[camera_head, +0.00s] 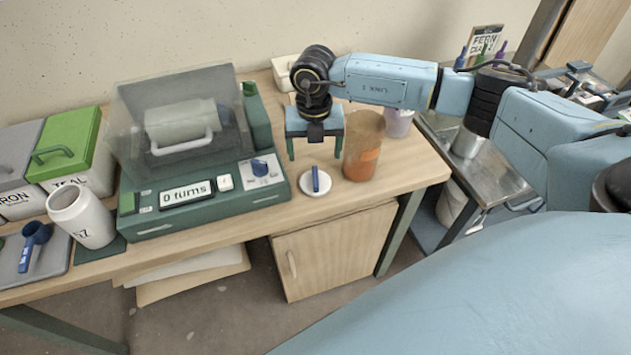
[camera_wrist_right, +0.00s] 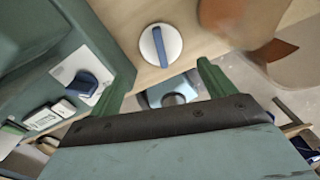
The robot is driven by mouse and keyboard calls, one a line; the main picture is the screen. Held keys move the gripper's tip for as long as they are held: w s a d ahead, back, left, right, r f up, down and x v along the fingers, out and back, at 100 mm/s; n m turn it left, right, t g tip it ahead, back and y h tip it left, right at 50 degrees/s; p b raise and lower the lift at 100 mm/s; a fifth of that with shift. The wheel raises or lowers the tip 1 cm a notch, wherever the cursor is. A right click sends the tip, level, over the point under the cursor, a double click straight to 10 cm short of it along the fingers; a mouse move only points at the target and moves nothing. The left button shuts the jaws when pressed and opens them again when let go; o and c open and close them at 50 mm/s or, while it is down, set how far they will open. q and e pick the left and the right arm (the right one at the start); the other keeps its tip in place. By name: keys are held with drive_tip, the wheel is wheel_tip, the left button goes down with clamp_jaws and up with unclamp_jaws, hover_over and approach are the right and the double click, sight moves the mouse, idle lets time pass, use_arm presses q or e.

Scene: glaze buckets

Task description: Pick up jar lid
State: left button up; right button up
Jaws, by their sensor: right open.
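The jar lid (camera_head: 316,182) is a white disc with a blue bar handle, lying flat on the wooden table just right of the green machine. In the right wrist view the lid (camera_wrist_right: 160,46) is at upper middle, beyond the fingertips and roughly between them. My right gripper (camera_head: 315,156) is open and empty, pointing down above the lid; its green fingers (camera_wrist_right: 158,80) stand wide apart in the wrist view. My left gripper is not in view.
A green machine (camera_head: 205,203) with a clear raised hood stands left of the lid. The table's front edge (camera_head: 345,205) is close to the lid.

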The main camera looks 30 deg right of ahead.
sight(316, 176)
wheel_tip(316, 176, down, 10)
drive_tip(key=shift+d+r+b, duration=0.15)
drive_tip(key=shift+r+b, duration=0.1)
drive_tip(key=shift+b, duration=0.2)
drive_tip(key=c, duration=0.7)
